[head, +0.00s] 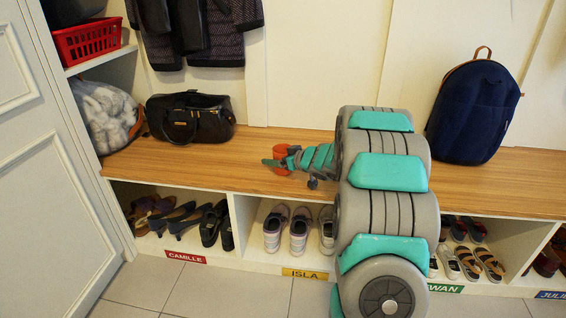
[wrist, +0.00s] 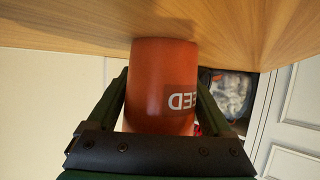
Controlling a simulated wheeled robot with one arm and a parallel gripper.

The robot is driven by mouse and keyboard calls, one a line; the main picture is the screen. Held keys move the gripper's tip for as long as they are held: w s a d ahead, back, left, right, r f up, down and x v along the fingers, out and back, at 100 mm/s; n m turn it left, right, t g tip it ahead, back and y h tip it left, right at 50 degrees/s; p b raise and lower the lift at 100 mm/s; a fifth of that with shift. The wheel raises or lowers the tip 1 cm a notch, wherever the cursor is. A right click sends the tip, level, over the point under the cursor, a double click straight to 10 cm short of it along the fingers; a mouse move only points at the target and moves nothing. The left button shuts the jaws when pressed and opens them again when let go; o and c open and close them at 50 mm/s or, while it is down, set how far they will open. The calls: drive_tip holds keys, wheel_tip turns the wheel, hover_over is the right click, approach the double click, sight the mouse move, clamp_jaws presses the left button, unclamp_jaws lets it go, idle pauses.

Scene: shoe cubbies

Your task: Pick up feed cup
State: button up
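The feed cup (head: 290,153) is orange-red and stands on the wooden bench top. In the wrist view, the feed cup (wrist: 160,85) fills the middle, with the white letters "EED" showing on its side. My gripper (head: 276,161) is at the cup, with one teal finger crossing in front of it in the head view. In the wrist view, the fingers of my gripper (wrist: 163,75) lie on both sides of the cup, very close to its wall. I cannot tell whether they press on it. The cup's far side is hidden.
A black bag (head: 190,118) sits on the bench (head: 225,170) to the left, and a navy backpack (head: 474,110) stands to the right. Shoes fill the cubbies below. A red basket (head: 88,42) is on the upper left shelf. The bench between bag and cup is clear.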

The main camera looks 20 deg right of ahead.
drive_tip(key=c, duration=1)
drive_tip(key=shift+c, duration=0.2)
